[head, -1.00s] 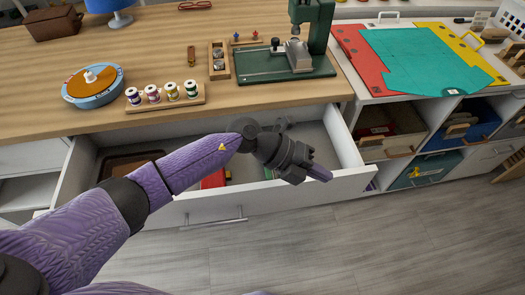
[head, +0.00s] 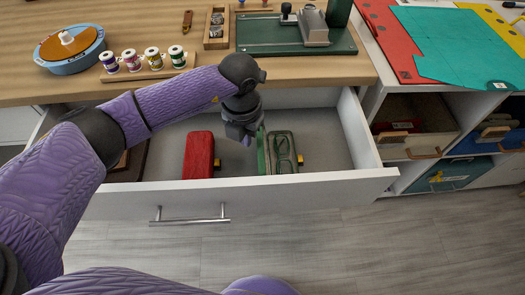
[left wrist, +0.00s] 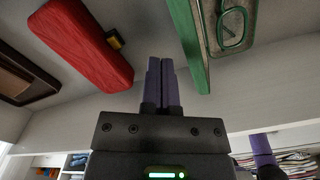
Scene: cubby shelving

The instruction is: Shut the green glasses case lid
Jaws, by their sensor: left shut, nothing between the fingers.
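The green glasses case (head: 284,152) lies open in the pulled-out drawer, with glasses in its tray. Its lid (head: 262,152) stands up along the left side of the tray. In the left wrist view the lid (left wrist: 190,42) shows as a green panel right of my fingers, and the tray with glasses (left wrist: 238,28) lies beyond it. My left gripper (head: 247,139) is shut and empty, pointing down into the drawer just left of the lid. Its fingertips also show in the left wrist view (left wrist: 162,62), apart from the lid. My right gripper is not in view.
A closed red case (head: 199,155) lies left of the gripper, with a brown tray-like item (head: 128,162) farther left. The drawer front (head: 235,196) runs along the near side. The desk edge (head: 310,84) hangs over the back. Bare drawer floor (head: 325,140) is right of the green case.

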